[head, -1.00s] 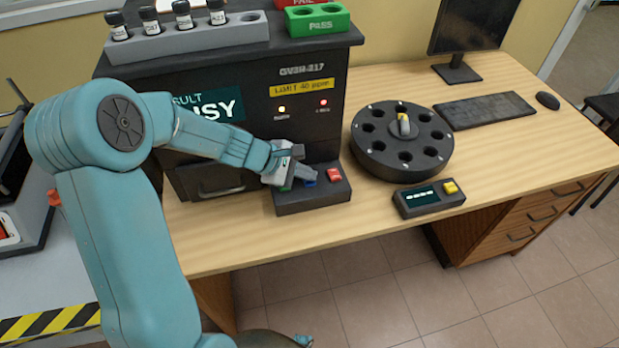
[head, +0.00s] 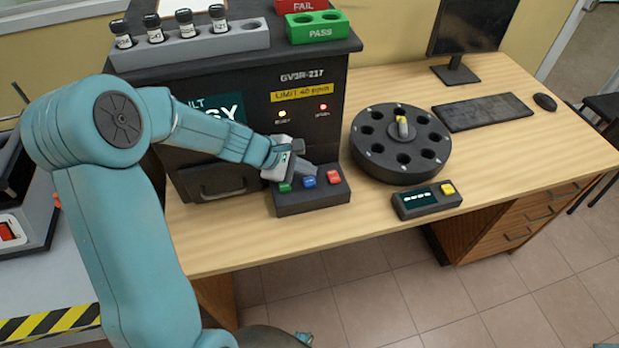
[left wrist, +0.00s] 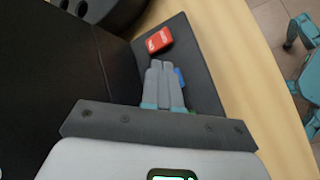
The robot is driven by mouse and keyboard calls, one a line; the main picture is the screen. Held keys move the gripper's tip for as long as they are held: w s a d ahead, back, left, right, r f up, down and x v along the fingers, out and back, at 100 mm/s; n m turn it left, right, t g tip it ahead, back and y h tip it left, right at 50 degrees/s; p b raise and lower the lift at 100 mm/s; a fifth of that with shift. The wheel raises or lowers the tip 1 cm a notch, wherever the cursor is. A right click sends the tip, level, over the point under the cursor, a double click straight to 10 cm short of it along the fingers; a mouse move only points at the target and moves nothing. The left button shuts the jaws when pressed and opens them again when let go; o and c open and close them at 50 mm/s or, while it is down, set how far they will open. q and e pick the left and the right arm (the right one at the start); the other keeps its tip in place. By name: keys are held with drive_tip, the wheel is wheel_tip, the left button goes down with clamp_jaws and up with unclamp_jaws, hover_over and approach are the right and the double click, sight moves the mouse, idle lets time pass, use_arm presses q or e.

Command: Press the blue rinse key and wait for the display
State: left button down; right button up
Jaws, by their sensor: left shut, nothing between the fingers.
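The blue rinse key (head: 309,182) sits in the middle of the black key panel (head: 322,202), between a green key (head: 285,187) and a red key (head: 333,176). My left gripper (head: 309,170) is shut and empty, with its fingertips just above and behind the blue key. In the left wrist view the shut fingertips (left wrist: 161,66) partly cover the blue key (left wrist: 179,77); the red key (left wrist: 158,40) lies beyond them. I cannot tell whether they touch the blue key. The analyser display (head: 215,108) is partly hidden by my arm; letters ending in "SY" show. My right gripper is not in view.
A round black carousel (head: 385,160) and a small box with a yellow button (head: 447,189) stand to the right of the panel. Vials in a grey rack (head: 190,48) and a green PASS block (head: 318,26) stand on the analyser.

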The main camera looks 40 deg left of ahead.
sight(305, 183)
use_arm(q)
wheel_tip(305, 183, up, 4)
drive_tip(key=p, duration=0.3)
drive_tip(key=shift+r, duration=0.2)
drive_tip(key=shift+f, duration=0.1)
idle(0.4)
drive_tip(key=shift+s, duration=0.1)
